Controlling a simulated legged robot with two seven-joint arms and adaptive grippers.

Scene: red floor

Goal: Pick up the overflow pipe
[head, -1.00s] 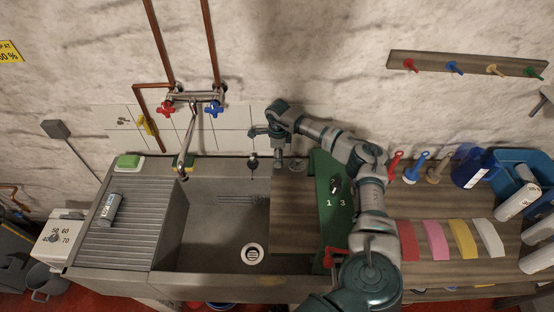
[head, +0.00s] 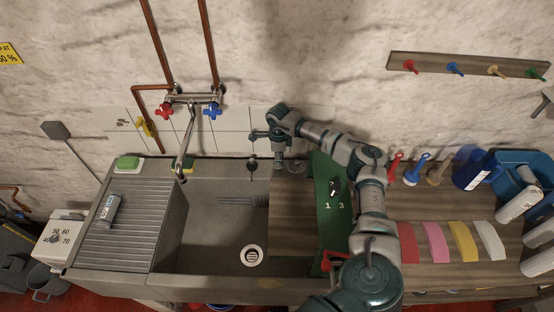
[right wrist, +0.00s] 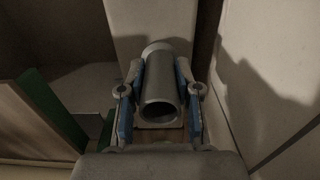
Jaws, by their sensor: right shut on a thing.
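The overflow pipe (right wrist: 160,88) is a grey hollow tube in the right wrist view, its open end facing the camera. My right gripper (right wrist: 157,80) is shut on it, with one blue-padded finger on each side. In the head view my right gripper (head: 279,162) points down at the back of the sink unit, near the wall. The pipe cannot be made out there. My left gripper is not in view.
The tap (head: 188,145) stands to the left.

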